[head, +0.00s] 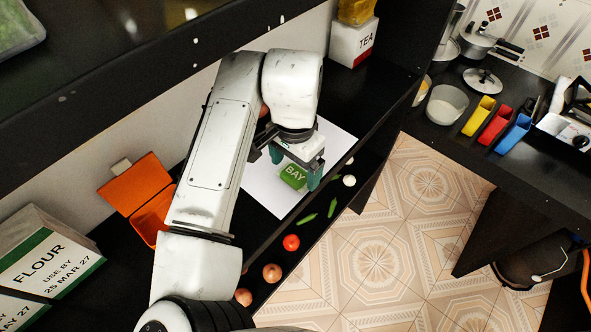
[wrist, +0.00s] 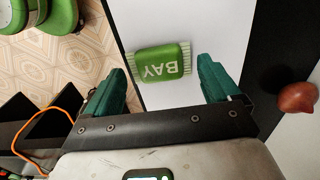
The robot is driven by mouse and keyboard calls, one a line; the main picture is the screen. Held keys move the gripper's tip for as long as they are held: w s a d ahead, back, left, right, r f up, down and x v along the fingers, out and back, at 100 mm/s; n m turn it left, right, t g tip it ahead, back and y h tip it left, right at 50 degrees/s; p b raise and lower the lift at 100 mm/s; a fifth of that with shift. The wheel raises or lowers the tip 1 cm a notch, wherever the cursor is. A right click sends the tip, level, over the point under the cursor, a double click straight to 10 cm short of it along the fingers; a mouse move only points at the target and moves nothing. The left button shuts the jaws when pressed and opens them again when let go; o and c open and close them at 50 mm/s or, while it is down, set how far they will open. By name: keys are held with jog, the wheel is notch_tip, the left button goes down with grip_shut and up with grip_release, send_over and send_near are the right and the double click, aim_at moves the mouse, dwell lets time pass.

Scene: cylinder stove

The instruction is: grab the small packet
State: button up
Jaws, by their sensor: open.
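The small packet (head: 294,176) is green with white letters reading BAY. It lies on a white sheet (head: 262,190) on the black shelf. In the wrist view the packet (wrist: 160,64) has pale crimped ends and sits ahead of the fingers, a little left of the middle of the gap. My gripper (head: 297,172) is above the packet with its teal fingers apart. In the wrist view the gripper (wrist: 163,85) is open and nothing is between its fingertips. In the head view the fingers partly flank the packet; I cannot tell the exact height between them.
A tomato (head: 291,242), onions (head: 272,272) and green pods (head: 308,218) lie along the shelf's front edge. An orange box (head: 140,190) stands open at left. A TEA box (head: 353,42) stands behind. A reddish-brown bulb (wrist: 297,97) is right of the gripper in the wrist view.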

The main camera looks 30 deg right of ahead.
jog(key=shift+f, duration=0.7)
jog(key=shift+c, duration=0.3)
jog(key=c, duration=1.1)
jog(key=shift+o, duration=0.2)
jog(key=shift+r, duration=0.15)
